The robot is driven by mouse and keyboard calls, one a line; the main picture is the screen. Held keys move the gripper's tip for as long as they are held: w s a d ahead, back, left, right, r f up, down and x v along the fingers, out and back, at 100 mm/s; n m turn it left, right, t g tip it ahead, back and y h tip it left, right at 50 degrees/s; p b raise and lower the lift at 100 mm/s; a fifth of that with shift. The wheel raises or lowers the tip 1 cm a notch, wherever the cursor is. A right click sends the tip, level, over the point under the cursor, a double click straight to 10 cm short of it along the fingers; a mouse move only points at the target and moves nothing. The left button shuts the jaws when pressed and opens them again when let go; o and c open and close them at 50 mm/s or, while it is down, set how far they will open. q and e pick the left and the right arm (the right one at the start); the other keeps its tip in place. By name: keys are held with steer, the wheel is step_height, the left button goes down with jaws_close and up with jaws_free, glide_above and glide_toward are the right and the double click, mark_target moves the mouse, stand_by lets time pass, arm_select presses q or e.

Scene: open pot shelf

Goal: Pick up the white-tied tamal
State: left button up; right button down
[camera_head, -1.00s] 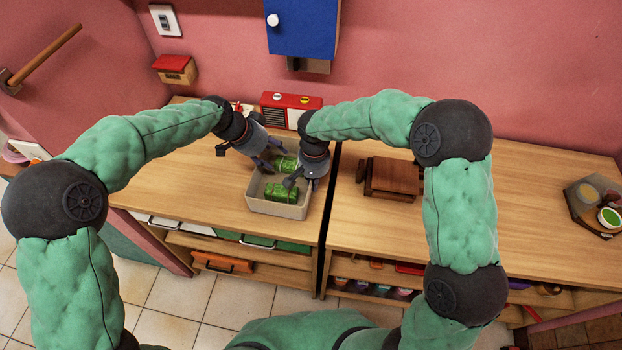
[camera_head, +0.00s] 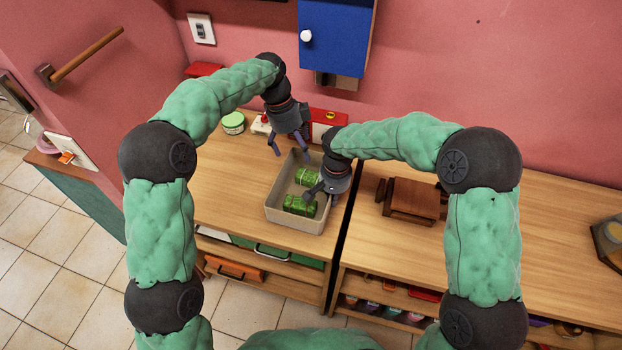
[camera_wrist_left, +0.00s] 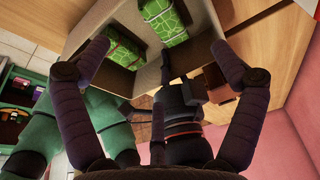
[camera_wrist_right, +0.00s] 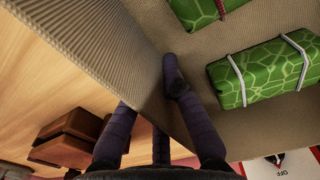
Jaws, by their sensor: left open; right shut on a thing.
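The beige bin (camera_head: 292,222) stands on the counter with two green leaf-wrapped tamales inside. The white-tied tamal (camera_wrist_right: 262,72) shows two white bands in the right wrist view; by position it is the far one (camera_head: 308,177) in the head view. The near tamal (camera_head: 299,205) has a red band, partly seen in the right wrist view (camera_wrist_right: 200,12). My left gripper (camera_head: 290,153) is open and empty above the bin's back end. My right gripper (camera_wrist_right: 148,92) is shut on the bin's side wall, one finger inside beside the white-tied tamal, one outside.
A green-lidded tub (camera_head: 233,122) stands at the back left. A blue cabinet (camera_head: 335,38) hangs above. The counter left of the bin is clear.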

arm_select(q)
glide_above(308, 177)
steer(key=a, duration=0.2)
steer(key=f, duration=0.6)
steer(key=shift+w+d+f, duration=0.1)
steer(key=shift+w+d, duration=0.15)
steer(key=shift+x, duration=2.8)
steer(key=shift+d+f, duration=0.1)
steer(key=shift+f, duration=0.1)
steer(key=shift+c, duration=0.3)
steer(key=c, duration=1.3)
